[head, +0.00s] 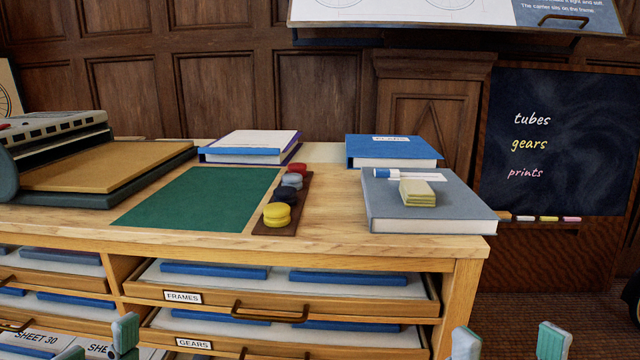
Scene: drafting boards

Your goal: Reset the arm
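My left gripper (97,344) shows at the bottom left edge, in front of the drawers. Its two teal fingertips are apart with nothing between them. My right gripper (509,342) shows at the bottom right, in front of the cabinet's right corner and the carpet. Its two fingertips are wide apart and empty. Both grippers are below the level of the cabinet top (330,215). The rest of both arms is out of the picture.
On the top lie a green mat (200,199), a dark strip with coloured discs (277,214), a grey book (425,212) with a marker and yellow block on it, two blue books and a machine (60,130). The FRAMES drawer (230,300) and GEARS drawer (270,343) appear partly open.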

